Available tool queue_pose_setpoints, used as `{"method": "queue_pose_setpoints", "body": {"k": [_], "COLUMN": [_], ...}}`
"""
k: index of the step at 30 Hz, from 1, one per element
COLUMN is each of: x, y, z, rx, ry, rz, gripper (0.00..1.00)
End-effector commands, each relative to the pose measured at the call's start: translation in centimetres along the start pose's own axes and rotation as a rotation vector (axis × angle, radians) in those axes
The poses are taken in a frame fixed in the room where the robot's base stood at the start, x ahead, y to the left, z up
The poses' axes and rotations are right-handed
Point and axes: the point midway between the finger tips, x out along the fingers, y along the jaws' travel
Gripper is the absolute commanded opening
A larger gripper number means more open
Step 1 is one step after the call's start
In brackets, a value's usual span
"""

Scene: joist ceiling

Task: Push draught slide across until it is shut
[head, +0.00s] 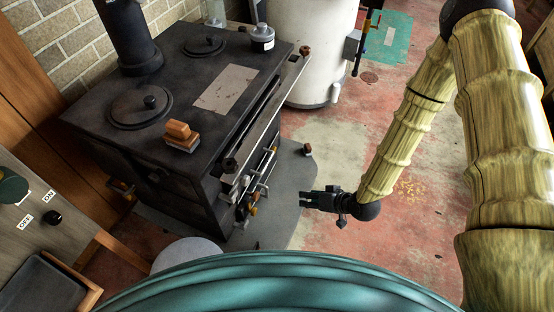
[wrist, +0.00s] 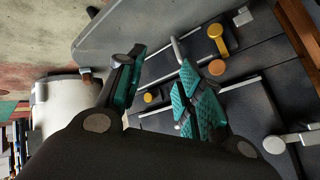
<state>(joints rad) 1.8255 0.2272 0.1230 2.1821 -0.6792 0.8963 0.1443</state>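The black stove (head: 190,85) stands at the left of the head view, its front facing my gripper (head: 304,199). Small fittings with pale rods and yellow or orange knobs sit low on that front (head: 253,196). In the wrist view I see a yellow knob (wrist: 215,32), an orange knob (wrist: 217,68) and a smaller yellow knob (wrist: 148,98). I cannot tell which belongs to the draught slide, nor its position. My gripper also shows in the wrist view (wrist: 160,88), its teal-padded fingers apart and empty. In the head view it points at the stove front, with a gap between.
A wooden brush (head: 182,136), a kettle-like pot (head: 262,38) and a flat sheet (head: 225,88) lie on the stove top. A rail (head: 262,115) runs along its front edge. A white cylinder (head: 320,50) stands behind.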

Motion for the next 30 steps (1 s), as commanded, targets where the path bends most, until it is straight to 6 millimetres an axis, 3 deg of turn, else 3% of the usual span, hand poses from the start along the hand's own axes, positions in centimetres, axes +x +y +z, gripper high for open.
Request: {"method": "queue_pose_setpoints", "body": {"k": [1, 12, 30], "x": [1.7, 7.2, 12.0], "y": [0.8, 2.0, 4.7], "z": [-0.2, -5.1, -11.1], "rx": [-0.014, -0.128, -0.353], "ry": [0.028, 0.213, 0.465], "rz": [-0.023, -0.204, -0.476], "gripper": [0.37, 0.37, 0.37]}}
